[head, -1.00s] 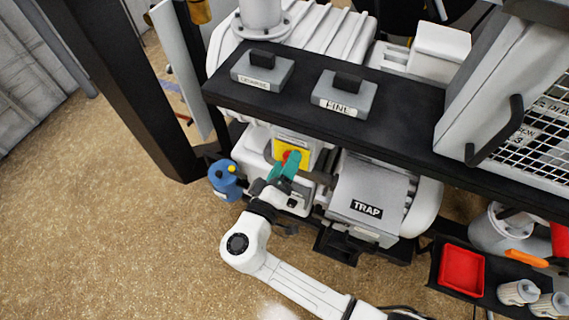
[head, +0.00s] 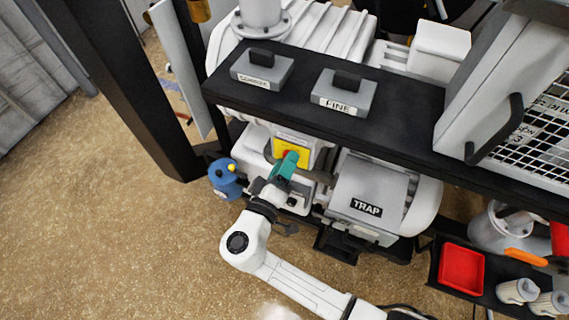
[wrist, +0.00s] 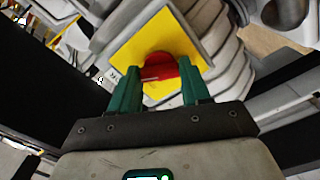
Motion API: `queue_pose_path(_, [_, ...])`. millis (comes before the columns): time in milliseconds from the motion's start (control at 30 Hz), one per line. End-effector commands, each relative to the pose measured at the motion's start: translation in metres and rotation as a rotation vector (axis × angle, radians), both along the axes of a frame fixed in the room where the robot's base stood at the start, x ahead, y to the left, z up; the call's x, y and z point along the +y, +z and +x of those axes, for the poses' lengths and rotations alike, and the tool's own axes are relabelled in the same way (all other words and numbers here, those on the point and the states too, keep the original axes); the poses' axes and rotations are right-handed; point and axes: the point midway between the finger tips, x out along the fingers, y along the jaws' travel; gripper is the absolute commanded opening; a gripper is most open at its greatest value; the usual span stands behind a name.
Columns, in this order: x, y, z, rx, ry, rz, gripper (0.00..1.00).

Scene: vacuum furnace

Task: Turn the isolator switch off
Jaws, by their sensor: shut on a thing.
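The isolator switch is a red rotary knob on a yellow plate (head: 290,143) on the front of a white housing below the black shelf. In the wrist view the red knob (wrist: 162,67) sits in the middle of the yellow plate (wrist: 136,46), which looks tilted there. My gripper (head: 288,161) has teal fingers and reaches the knob from below. In the wrist view the fingers (wrist: 160,82) stand on either side of the knob's grip and are shut on it. The fingers partly hide the knob in the head view.
A black shelf (head: 400,112) with blocks labelled coarse and fine overhangs the switch. A grey TRAP box (head: 368,190) stands close on the right. A blue canister (head: 226,180) and a black post (head: 130,90) are on the left. The floor (head: 110,240) in front is open.

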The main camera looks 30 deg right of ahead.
Motion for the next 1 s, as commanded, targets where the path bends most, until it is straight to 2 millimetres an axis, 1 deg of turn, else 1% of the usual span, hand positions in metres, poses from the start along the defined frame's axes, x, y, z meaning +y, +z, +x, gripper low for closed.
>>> queue_pose_path(167, [0.0004,-0.0004,0.0002,0.052,0.002,-0.036,0.16])
queue_pose_path(367, [-0.0001,-0.0003,0.0002,0.165,0.0,-0.119,0.16])
queue_pose_path(1000, [0.0002,0.0001,0.0003,0.638,0.002,-0.461,0.16])
